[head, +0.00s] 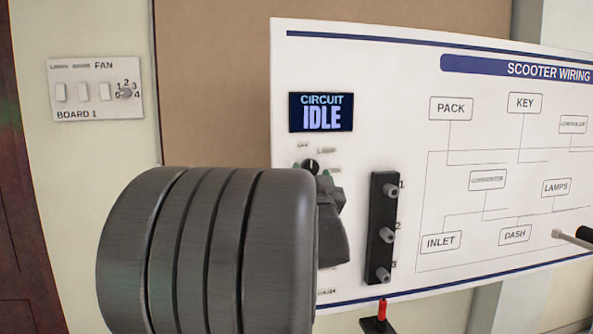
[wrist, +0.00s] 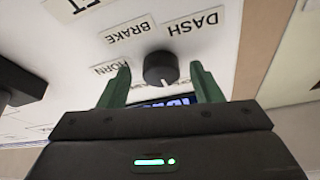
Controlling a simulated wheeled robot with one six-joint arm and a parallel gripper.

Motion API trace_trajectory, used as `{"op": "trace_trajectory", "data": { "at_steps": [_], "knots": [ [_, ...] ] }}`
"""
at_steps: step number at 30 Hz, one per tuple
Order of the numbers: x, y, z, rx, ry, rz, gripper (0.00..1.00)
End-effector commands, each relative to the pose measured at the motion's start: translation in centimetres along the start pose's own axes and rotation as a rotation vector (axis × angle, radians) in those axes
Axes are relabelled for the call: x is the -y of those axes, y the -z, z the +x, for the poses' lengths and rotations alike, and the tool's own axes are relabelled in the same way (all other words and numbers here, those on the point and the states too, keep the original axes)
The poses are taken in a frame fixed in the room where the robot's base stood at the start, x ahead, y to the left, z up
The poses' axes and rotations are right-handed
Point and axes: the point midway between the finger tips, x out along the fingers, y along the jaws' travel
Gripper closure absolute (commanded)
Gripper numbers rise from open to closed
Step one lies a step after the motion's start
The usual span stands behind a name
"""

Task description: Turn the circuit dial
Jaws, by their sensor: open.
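The circuit dial is a round black knob (head: 310,167) with a white mark, on the white panel below the display (head: 321,112) that reads CIRCUIT IDLE. In the upside-down wrist view the knob (wrist: 160,69) sits between the two green fingers of my open gripper (wrist: 160,80), with a gap showing on each side. Its white mark points toward the gripper body, the display's side. Labels DASH, BRAKE and HORN show around it. In the head view my arm hides most of my gripper and the panel's lower left.
A black strip (head: 382,228) with grey knobs numbered 1 to 3 stands right of the dial. A red-tipped lever (head: 382,310) is below it. The SCOOTER WIRING diagram (head: 507,180) fills the right side. A FAN switch plate (head: 95,89) is on the left wall.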

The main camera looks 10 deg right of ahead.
Motion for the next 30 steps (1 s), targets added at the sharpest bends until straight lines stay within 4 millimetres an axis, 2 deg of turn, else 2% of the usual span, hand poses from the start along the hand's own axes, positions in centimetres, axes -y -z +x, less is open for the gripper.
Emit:
{"op": "trace_trajectory", "data": {
  "at_steps": [11,18,30],
  "knots": [
    [0.00,-0.05,0.60,0.000,0.000,0.000,0.41],
    [0.00,-0.04,0.59,0.000,0.000,0.000,0.86],
    [0.16,-0.11,0.51,-0.003,-0.025,0.068,0.86]
  ]
}}
